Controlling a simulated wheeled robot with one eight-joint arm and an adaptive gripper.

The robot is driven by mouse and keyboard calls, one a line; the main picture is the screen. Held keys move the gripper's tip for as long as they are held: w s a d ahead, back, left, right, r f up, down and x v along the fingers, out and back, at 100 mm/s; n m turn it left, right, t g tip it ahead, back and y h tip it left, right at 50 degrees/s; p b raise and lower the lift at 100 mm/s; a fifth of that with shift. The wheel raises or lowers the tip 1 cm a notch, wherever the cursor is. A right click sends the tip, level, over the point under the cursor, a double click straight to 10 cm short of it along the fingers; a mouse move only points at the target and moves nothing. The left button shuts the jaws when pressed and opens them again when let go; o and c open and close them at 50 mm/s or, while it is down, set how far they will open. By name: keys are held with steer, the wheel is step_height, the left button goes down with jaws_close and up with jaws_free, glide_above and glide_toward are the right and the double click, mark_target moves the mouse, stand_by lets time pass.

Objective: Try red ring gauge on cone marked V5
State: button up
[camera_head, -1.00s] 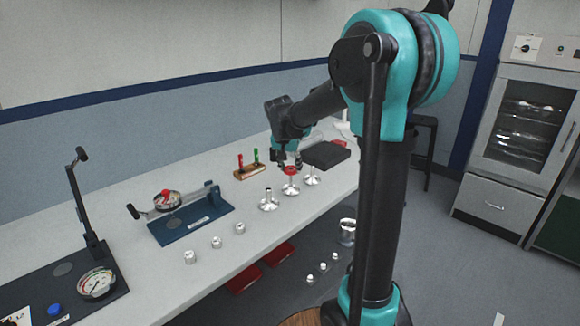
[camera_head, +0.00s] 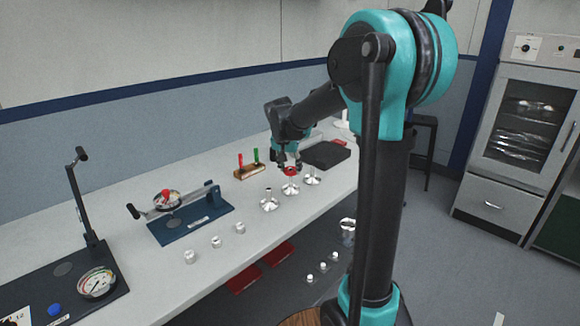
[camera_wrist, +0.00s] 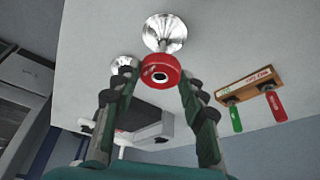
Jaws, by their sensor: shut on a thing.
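The red ring gauge (camera_head: 291,171) is at the top of the middle silver cone (camera_head: 290,188) in the head view. In the wrist view the red ring (camera_wrist: 159,70) lies between my fingertips, with a pale spot in its hole and the silver cone (camera_wrist: 165,32) directly beyond. My gripper (camera_head: 289,163) is shut on the ring; its two fingers also show in the wrist view (camera_wrist: 155,80). The ring appears around the cone's tip; how firmly it seats I cannot tell. No V5 mark is readable.
Other silver cones stand close on both sides, nearer left (camera_head: 269,201) and right (camera_head: 312,177). A wooden block (camera_head: 250,172) with red and green handles stands behind left. Several small metal parts line the front edge.

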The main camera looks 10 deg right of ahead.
mark_target(289, 171)
steer(key=shift+f, duration=1.65)
steer(key=shift+r, duration=0.15)
stand_by(1.3)
steer(key=shift+r, duration=2.9)
steer(key=shift+r, duration=2.5)
